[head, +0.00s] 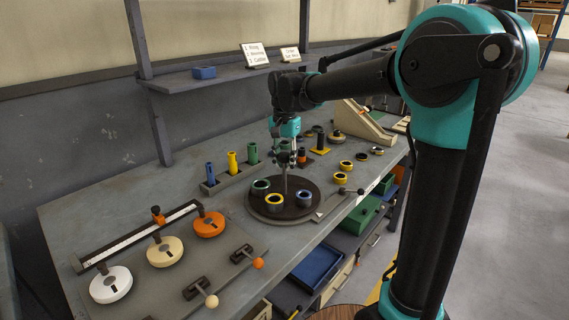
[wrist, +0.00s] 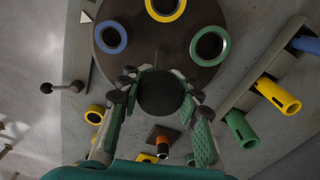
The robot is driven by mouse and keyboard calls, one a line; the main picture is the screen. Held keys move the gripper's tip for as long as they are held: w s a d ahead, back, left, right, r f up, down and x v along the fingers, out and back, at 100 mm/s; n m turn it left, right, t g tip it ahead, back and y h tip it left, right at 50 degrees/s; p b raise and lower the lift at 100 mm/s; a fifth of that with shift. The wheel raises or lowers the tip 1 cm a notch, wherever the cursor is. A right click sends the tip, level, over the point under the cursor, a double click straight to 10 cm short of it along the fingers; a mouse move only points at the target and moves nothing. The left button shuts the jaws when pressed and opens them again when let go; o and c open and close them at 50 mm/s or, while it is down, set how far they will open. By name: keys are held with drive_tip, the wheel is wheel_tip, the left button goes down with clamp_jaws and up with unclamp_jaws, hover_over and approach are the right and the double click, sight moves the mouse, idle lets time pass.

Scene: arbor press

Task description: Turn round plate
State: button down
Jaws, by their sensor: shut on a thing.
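The round plate (head: 290,215) is a dark brown disc on the bench, with a thin grey post standing up from it. It also shows in the wrist view (wrist: 140,42). A green-rimmed cup (head: 261,186), a yellow-rimmed cup (head: 275,201) and a blue-rimmed cup (head: 304,199) stand on it. My gripper (head: 287,158) is above the plate at the post's upper end. In the wrist view its fingers (wrist: 159,84) are shut on a dark round knob (wrist: 160,94). The knob hides part of the plate's edge.
Blue, yellow and green tubes (head: 232,162) stand in a rack left of the plate. White, cream and orange discs (head: 209,225) lie at the front left. A lever with a dark ball (head: 342,190) is close on the plate's right. Small yellow rings lie farther back.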

idle(0.3)
drive_tip(key=c, duration=1)
unclamp_jaws()
wheel_tip(320, 180, up, 12)
drive_tip(key=shift+r, duration=0.1)
